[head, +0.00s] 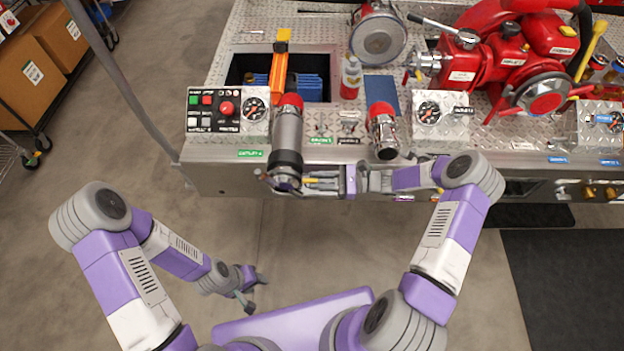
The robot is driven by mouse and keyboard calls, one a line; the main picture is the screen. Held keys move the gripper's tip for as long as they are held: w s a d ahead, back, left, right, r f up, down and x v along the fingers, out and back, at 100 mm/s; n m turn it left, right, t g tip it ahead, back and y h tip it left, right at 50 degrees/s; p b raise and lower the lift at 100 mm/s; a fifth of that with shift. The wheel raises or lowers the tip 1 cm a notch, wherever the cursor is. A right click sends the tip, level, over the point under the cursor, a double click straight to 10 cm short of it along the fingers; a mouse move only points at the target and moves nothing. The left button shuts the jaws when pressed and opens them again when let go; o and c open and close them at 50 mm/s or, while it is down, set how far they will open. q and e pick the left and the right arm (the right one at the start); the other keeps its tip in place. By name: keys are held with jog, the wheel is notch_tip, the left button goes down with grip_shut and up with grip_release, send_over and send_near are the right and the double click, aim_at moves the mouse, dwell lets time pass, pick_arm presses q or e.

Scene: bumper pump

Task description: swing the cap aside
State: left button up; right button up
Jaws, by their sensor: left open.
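My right gripper (318,184) is at the front edge of the bumper deck, pointing left. Its fingertips are just right of the lower end of a grey and black nozzle-like cylinder (287,137) with a red top. Small yellow and metal parts show around the fingers; whether they grip anything is too small to tell. I cannot clearly make out the cap; a dark round end (286,182) at the cylinder's bottom may be it. My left gripper (253,290) is open and empty, low over the floor, well away from the deck.
A chrome fitting with a red top (382,130) stands right of the cylinder. A control panel (227,111) is to the left, and a red pump (500,60) at the back right. A bottle (350,77) stands behind. The floor in front is clear.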

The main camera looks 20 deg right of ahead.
jog(key=shift+x, duration=1.1)
jog(key=shift+c, duration=0.2)
grip_shut()
